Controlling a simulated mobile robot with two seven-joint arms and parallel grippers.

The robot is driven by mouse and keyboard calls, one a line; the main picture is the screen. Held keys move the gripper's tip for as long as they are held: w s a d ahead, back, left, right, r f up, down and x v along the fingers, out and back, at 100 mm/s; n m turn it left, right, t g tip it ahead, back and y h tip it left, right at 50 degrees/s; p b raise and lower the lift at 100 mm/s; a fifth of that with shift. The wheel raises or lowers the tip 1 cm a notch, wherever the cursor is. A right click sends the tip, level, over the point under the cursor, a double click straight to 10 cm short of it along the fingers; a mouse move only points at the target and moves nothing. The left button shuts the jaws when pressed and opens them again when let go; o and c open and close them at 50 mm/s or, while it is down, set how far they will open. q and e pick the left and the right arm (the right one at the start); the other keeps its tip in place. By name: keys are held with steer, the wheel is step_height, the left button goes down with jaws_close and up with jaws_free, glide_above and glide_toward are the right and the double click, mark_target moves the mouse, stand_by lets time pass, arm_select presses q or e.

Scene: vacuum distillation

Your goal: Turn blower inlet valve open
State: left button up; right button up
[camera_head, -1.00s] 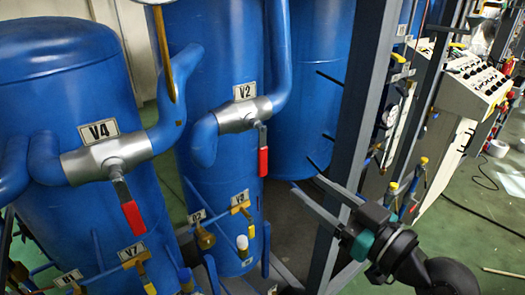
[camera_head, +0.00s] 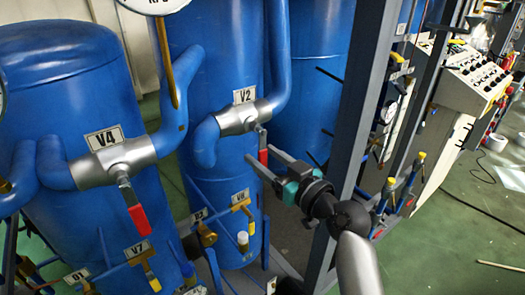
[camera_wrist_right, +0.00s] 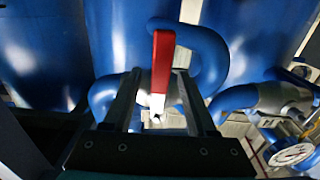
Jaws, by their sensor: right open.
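The valve labelled V2 (camera_head: 241,117) is a silver body on a blue pipe, with a red-gripped lever (camera_head: 263,156) hanging down. My right gripper (camera_head: 263,157) is at this lever, its two fingers pointing at the blue tank. In the right wrist view the red lever (camera_wrist_right: 163,58) shows between the open fingers (camera_wrist_right: 158,78), with a gap on each side. How deep it lies between them I cannot tell. A similar valve labelled V4 (camera_head: 113,160), with a red lever (camera_head: 138,218), is to the left. No label in view names the blower inlet. My left gripper is not in view.
A dark grey upright post (camera_head: 363,110) stands just right of my right gripper. Small yellow-handled valves (camera_head: 240,204) sit below it. A dial gauge (camera_wrist_right: 292,154) shows in the right wrist view. A control panel (camera_head: 470,85) is at far right.

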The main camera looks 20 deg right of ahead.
steer(key=shift+w+a, duration=0.2)
steer(key=shift+w, duration=0.3)
jaws_close()
stand_by(1.2)
